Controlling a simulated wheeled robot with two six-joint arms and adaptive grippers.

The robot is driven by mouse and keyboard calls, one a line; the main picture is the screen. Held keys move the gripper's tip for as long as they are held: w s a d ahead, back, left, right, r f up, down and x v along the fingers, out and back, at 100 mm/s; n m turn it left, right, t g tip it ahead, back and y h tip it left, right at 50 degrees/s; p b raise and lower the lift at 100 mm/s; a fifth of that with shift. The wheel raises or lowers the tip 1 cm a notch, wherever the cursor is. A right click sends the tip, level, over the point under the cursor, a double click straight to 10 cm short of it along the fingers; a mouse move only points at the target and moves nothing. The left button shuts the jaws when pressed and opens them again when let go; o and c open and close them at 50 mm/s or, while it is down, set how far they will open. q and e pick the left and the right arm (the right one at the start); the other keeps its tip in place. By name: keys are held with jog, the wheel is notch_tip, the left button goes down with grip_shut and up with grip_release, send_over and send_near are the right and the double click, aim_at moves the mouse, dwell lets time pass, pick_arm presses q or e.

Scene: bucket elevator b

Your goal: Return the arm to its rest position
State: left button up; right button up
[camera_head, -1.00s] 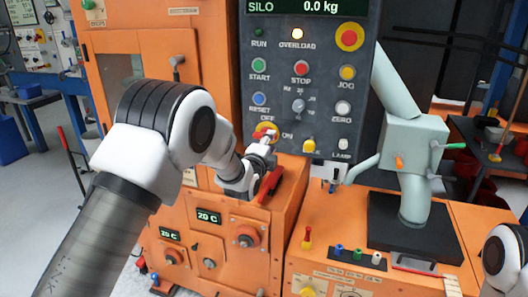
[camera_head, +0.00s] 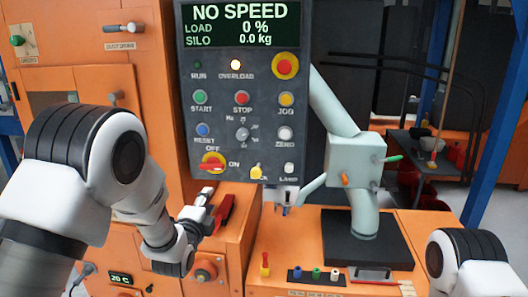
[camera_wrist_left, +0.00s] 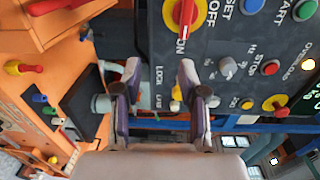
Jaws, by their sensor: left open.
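My left gripper (camera_head: 205,207) is open and empty in the head view, in front of the orange cabinet and below the panel's lower left corner. In the left wrist view its two fingers (camera_wrist_left: 160,85) are spread with nothing between them. The grey control panel (camera_head: 224,110) stands behind it. Its red-and-yellow OFF/ON switch (camera_head: 213,162) is just above the gripper and apart from it; this switch also shows in the wrist view (camera_wrist_left: 185,12). My right arm shows only partly at the lower right; its gripper is out of view.
The panel display (camera_head: 240,24) reads NO SPEED, and the OVERLOAD lamp (camera_head: 235,65) is lit. A red handle (camera_head: 223,213) sits beside my left gripper. A pale green machine (camera_head: 356,160) stands on the orange bench to the right. A blue post (camera_head: 495,120) rises at the far right.

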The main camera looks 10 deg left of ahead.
pick_arm(q)
jog(key=s+a+f+n+g, duration=0.1)
jog(key=s+f+g, duration=0.1)
jog(key=s+f, duration=0.5)
jog(key=s+a+f+n+g+p, duration=0.1)
jog(key=s+f+g, duration=0.15)
jog(key=f, duration=0.75)
jog(key=s+a+f+n+g, duration=0.1)
jog(key=s+f+g, duration=0.3)
jog(key=f, duration=0.5)
jog(key=s+f+n+g, duration=0.3)
jog(key=s+n, duration=0.2)
jog(key=s, duration=0.5)
jog(key=s+f+n+g, duration=0.3)
jog(key=s+n, duration=0.2)
jog(key=s, duration=0.5)
jog(key=s+f+n+g, duration=0.3)
jog(key=s+n, duration=0.3)
jog(key=s, duration=0.4)
jog(key=shift+a+p, duration=0.3)
jog(key=shift+a, duration=0.15)
jog(key=shift+y, duration=0.3)
